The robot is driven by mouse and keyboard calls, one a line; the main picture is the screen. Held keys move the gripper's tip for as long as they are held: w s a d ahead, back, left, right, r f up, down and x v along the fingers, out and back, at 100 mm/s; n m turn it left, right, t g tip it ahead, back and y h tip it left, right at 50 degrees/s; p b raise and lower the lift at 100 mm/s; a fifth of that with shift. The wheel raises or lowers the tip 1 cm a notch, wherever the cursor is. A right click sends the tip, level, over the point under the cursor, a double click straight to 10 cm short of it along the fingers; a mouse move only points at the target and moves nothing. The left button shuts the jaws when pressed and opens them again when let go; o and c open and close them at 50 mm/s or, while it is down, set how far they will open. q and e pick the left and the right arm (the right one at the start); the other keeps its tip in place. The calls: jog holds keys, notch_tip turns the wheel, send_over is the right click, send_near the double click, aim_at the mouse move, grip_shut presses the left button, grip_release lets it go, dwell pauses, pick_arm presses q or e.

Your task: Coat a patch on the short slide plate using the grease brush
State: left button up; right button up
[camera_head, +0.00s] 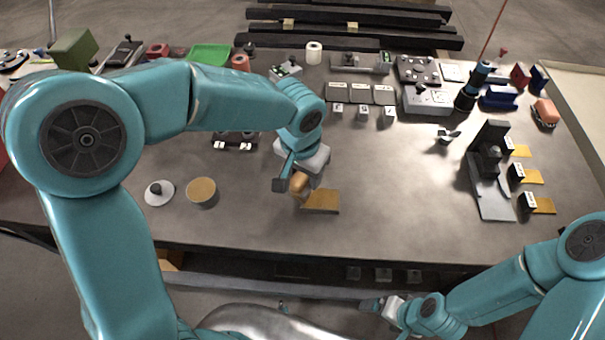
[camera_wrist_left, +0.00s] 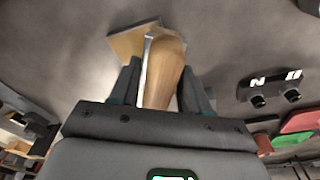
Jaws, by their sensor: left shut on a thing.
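My left gripper (camera_head: 297,184) is shut on the wooden handle of the grease brush (camera_head: 300,184), low over the front middle of the table. In the left wrist view the brush handle (camera_wrist_left: 164,72) stands between the two fingers (camera_wrist_left: 160,88). A flat tan piece (camera_head: 322,202) lies at the brush's far end, also seen in the left wrist view (camera_wrist_left: 126,42). I cannot tell if it is a plate under the brush; the bristles are not clear. My right gripper (camera_head: 378,304) is low, in front of the table edge; its jaw opening is unclear.
A round tub with a tan top (camera_head: 201,191) and a white disc with a dark knob (camera_head: 159,193) stand left. A black bracket on a grey plate (camera_head: 494,202) stands right, beside several labelled tan pieces (camera_head: 544,205). The front centre-right is bare.

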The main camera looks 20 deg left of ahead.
pick_arm(q)
jog(key=shift+a+r+p, duration=0.2)
jog(key=shift+r+p, duration=0.4)
jog(key=shift+r, duration=0.4)
jog(key=shift+d+r+p, duration=0.25)
jog(key=shift+r+p, duration=0.55)
jog(key=shift+r, duration=0.3)
jog(key=shift+a+r+p, duration=0.2)
jog(key=shift+r+p, duration=0.15)
jog(key=shift+r, duration=0.15)
jog(key=shift+d, duration=0.1)
